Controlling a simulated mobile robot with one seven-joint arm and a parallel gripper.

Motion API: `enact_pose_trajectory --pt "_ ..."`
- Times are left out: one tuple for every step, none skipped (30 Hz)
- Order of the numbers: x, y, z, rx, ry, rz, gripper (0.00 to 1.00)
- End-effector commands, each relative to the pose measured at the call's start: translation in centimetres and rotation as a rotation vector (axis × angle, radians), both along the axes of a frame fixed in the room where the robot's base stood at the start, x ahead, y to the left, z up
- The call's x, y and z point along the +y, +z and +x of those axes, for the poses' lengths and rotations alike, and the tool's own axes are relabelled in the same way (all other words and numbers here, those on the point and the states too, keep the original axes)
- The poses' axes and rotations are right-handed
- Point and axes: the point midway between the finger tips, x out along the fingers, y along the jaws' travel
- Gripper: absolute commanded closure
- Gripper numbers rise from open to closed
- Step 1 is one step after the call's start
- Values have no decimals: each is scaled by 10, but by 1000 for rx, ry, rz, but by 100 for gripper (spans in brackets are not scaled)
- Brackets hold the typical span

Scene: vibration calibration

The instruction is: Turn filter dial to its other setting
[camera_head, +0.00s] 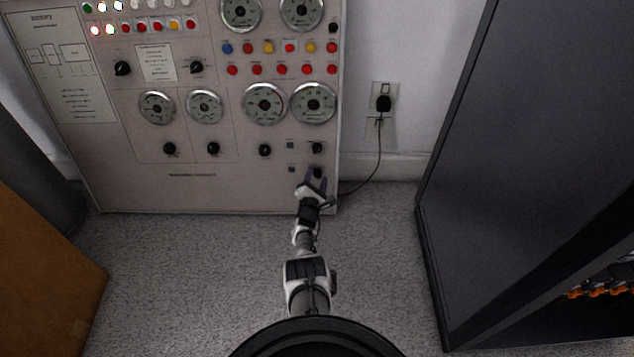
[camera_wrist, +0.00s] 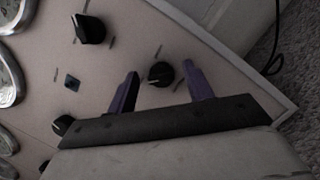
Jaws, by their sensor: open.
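A small black dial (camera_head: 317,172) sits low on the right side of the grey control panel (camera_head: 240,192). It also shows in the wrist view (camera_wrist: 160,73), with a pale pointer mark on its face. My gripper (camera_head: 316,179) is at this dial, its purple-lined fingers (camera_wrist: 162,88) open on either side of it. A gap shows between each finger and the dial, so they do not appear to touch it. Labels are too small to read, so I cannot confirm which knob is the filter dial.
Another black knob (camera_head: 317,148) sits just above, also in the wrist view (camera_wrist: 90,28). A small square button (camera_wrist: 71,82) is nearby. A black power cable (camera_head: 378,160) hangs from the wall outlet (camera_head: 384,90). A dark cabinet (camera_head: 520,150) stands at right. Carpet (camera_head: 200,270) is clear.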

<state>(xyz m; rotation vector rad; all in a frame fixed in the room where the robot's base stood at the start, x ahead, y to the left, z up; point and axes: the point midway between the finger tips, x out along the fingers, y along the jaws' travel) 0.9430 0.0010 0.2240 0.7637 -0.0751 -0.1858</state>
Motion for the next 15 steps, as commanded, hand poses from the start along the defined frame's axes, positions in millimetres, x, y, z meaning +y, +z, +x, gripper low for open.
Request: enact_pose_trajectory --pt "0 0 1 0 0 0 49" --pt "0 0 1 0 0 0 49" --pt "0 0 1 0 0 0 49" --pt "0 0 1 0 0 0 49" --pt "0 0 1 0 0 0 49" --pt "0 0 1 0 0 0 49" --pt "0 0 1 0 0 0 49" --pt "0 0 1 1 1 0 51" --pt "0 0 1 1 1 0 57" --pt "0 0 1 1 1 0 60" --pt "0 0 0 1 1 0 64" --pt "0 0 0 1 1 0 70" --pt "0 0 0 1 1 0 74" --pt "0 0 0 1 1 0 78" --pt "0 0 0 1 1 0 83"
